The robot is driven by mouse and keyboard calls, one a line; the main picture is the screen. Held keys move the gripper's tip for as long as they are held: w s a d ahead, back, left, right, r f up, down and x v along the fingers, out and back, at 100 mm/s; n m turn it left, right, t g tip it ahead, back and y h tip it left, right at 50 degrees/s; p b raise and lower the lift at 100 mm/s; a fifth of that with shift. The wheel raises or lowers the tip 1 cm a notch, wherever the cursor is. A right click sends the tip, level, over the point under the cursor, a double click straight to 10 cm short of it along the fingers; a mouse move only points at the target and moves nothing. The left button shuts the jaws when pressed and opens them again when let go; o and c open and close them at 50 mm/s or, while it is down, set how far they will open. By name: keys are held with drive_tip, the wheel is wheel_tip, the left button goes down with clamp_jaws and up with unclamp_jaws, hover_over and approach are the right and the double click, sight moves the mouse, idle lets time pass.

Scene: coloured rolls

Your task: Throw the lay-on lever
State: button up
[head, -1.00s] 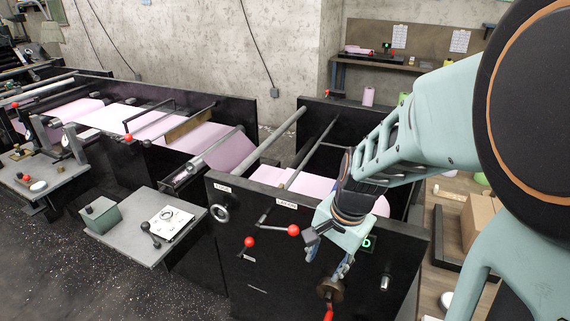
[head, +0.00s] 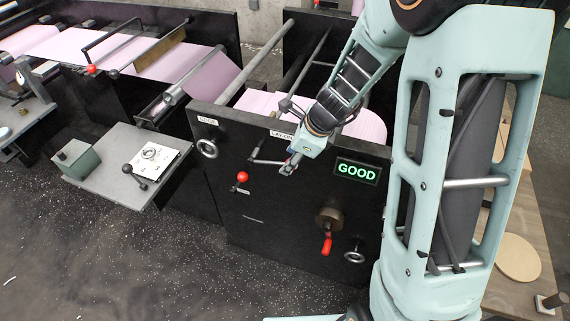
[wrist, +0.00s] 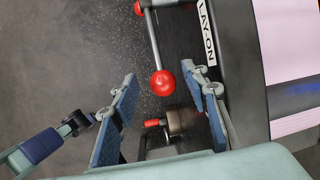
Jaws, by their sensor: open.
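The lay-on lever (head: 268,162) is a grey bar on the black machine panel, below the LAY-ON label (head: 282,135). In the head view it points right, and my gripper (head: 288,168) covers its knob end. In the wrist view its red ball (wrist: 162,82) shows at the end of the bar. My gripper (wrist: 160,100) is open, with the blue-padded fingers on either side of the ball's line. The ball appears between or just beyond the fingertips; I cannot tell the depth, and no contact shows.
A second red-knobbed lever (head: 242,177) sits lower left on the panel. A lit GOOD sign (head: 357,171), a brass hub with a red handle (head: 327,240) and a handwheel (head: 354,256) are to the right. A grey side table (head: 120,175) stands left.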

drive_tip(key=shift+b+x, duration=0.35)
drive_tip(key=shift+x, duration=1.95)
clamp_jaws()
